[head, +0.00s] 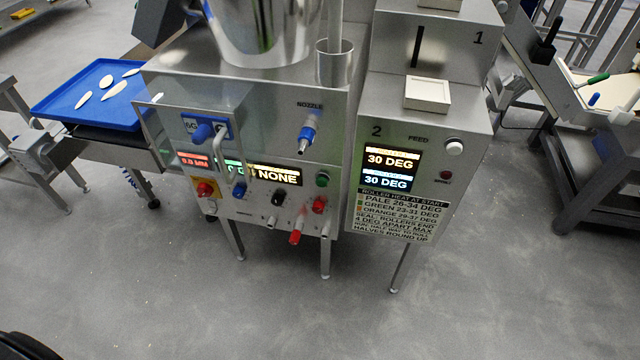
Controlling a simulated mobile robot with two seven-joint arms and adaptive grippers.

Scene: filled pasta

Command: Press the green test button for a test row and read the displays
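The machine's front panel (228,213) faces me in the head view. On the feed unit to the right, an upper display (392,160) and a lower display (387,180) both read 30 DEG. Neither of my grippers is in view.
A placard (392,215) lists pale 26-34, green 23-31 and orange 29-37 DEG. A white button (454,146) and small red light (446,175) sit beside the displays. A blue tray (65,105) holds several pale pieces at left. The floor in front (300,320) is clear.

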